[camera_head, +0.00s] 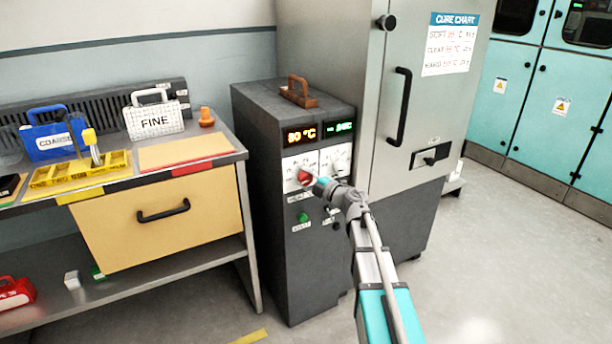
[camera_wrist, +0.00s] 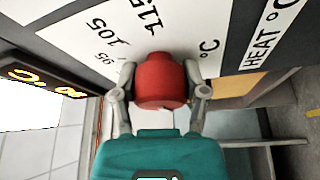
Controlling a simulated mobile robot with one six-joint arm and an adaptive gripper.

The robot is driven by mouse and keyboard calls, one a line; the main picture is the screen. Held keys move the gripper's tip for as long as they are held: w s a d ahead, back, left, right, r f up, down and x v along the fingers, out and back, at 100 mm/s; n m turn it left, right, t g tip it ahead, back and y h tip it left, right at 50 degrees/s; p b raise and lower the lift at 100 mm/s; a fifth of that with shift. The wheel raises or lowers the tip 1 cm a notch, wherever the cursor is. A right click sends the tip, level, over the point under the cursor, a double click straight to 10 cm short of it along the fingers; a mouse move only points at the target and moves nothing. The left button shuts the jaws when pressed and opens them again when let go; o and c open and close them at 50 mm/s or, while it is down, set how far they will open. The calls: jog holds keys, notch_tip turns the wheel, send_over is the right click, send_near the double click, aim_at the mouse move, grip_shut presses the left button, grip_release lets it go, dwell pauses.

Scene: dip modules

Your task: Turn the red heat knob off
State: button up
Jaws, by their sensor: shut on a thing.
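The red heat knob (camera_head: 305,178) is on the white dial panel on the front of the dark grey control cabinet (camera_head: 265,215). In the wrist view the red knob (camera_wrist: 160,80) is between the two fingers of my gripper (camera_wrist: 160,82), which is shut on it. Temperature marks 95, 105 and 115 and the label HEAT °C (camera_wrist: 270,42) show around it. In the head view my gripper (camera_head: 314,184) reaches the knob from the lower right. The orange display (camera_head: 301,134) above it reads about 80 °C. The knob's pointer is not clear.
A second dial (camera_head: 337,158) sits right of the knob, with a green display (camera_head: 340,127) above it. A green button (camera_head: 303,217) is below. A workbench with a yellow drawer (camera_head: 150,225) stands left; a tall grey oven (camera_head: 430,110) stands right. Floor at right is clear.

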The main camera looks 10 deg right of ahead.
jog(key=shift+w+d, duration=0.15)
jog(key=o, duration=1.1)
jog(key=shift+o, duration=0.2)
jog(key=shift+s, duration=0.2)
